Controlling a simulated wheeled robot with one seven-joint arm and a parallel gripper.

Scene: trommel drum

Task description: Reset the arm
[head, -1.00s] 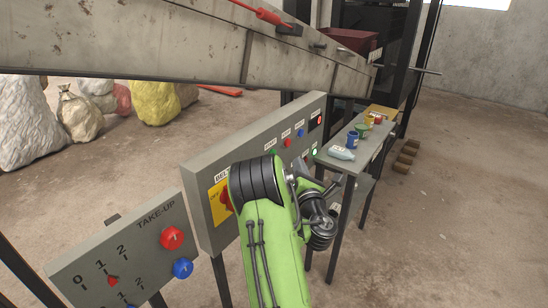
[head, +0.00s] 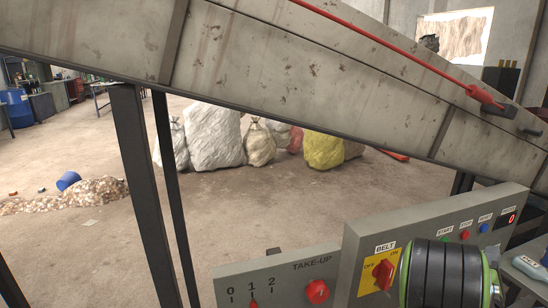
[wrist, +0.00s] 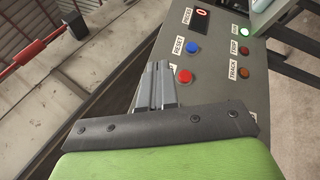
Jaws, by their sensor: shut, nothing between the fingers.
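My green arm with black rings (head: 440,275) shows at the bottom right of the head view, in front of the belt control panel. In the wrist view my gripper (wrist: 158,68) has its grey fingers together with nothing between them. The fingers point toward the belt panel (wrist: 218,55), near its red button (wrist: 184,76) and blue reset button (wrist: 192,47). Whether the fingertips touch the panel, I cannot tell. In the head view the gripper itself is hidden.
The belt panel (head: 362,240) has a red switch (head: 383,274) on a yellow plate. The take-up panel (head: 235,275) stands to its left. A sloping metal conveyor side (head: 300,70) crosses above. Stuffed sacks (head: 215,135) and a rubble pile (head: 85,195) lie on the floor behind.

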